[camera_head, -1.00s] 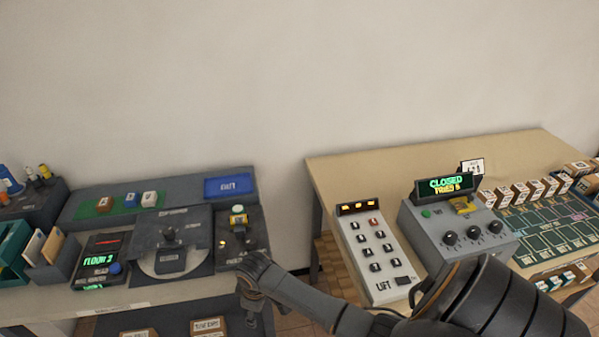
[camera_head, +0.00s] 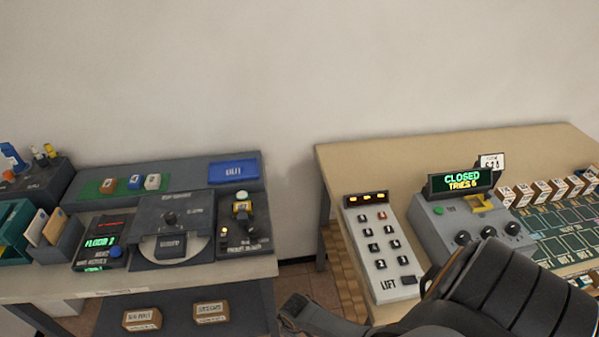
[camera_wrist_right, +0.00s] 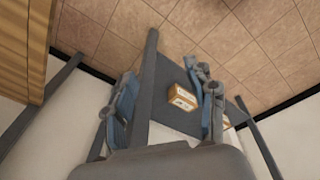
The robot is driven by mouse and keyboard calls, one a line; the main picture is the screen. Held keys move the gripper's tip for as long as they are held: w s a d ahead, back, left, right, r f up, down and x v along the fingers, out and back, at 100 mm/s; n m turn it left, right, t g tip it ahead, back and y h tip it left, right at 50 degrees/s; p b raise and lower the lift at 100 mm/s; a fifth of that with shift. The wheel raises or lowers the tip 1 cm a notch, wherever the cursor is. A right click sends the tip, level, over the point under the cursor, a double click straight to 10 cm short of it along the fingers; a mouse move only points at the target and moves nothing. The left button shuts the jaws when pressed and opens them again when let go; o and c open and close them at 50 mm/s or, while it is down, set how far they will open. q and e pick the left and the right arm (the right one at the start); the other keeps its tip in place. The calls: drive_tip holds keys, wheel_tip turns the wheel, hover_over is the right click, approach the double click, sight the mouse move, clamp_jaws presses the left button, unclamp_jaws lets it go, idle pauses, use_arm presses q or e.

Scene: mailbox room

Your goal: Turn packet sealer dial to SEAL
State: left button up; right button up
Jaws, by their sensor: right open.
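The packet sealer is not clearly legible on the left grey bench. My right gripper (camera_wrist_right: 168,105) is open and empty in the wrist view, facing the lower shelf and floor. My left gripper is out of view.
Two labelled boxes, left (camera_head: 142,320) and right (camera_head: 211,312), sit on the lower shelf. A blue tray (camera_head: 234,170) lies at the bench's back. A floor gap separates the wooden table (camera_head: 350,160), with a lift keypad (camera_head: 385,290) and a grey display unit (camera_head: 435,230).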

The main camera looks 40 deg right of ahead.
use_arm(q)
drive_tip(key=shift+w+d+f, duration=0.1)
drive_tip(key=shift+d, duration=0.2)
use_arm(e)
drive_tip(key=shift+s+d+f, duration=0.3)
drive_tip(key=shift+s+f, duration=0.55)
drive_tip(key=shift+f, duration=0.1)
use_arm(q)
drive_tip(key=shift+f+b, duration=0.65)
drive_tip(key=shift+b, duration=0.05)
use_arm(e)
drive_tip(key=s+f, duration=0.4)
drive_tip(key=s, duration=0.4)
drive_tip(key=s+a+f+m, duration=0.1)
drive_tip(key=s+f, duration=0.3)
drive_tip(key=s, duration=0.5)
drive_tip(key=s+a+f, duration=0.1)
drive_tip(key=s+f, duration=0.3)
drive_tip(key=s, duration=0.5)
drive_tip(key=shift+s+a+f+m, duration=0.2)
drive_tip(key=shift+a+f+m, duration=0.05)
drive_tip(key=shift+f+m, duration=0.15)
drive_tip(key=shift+d, duration=0.15)
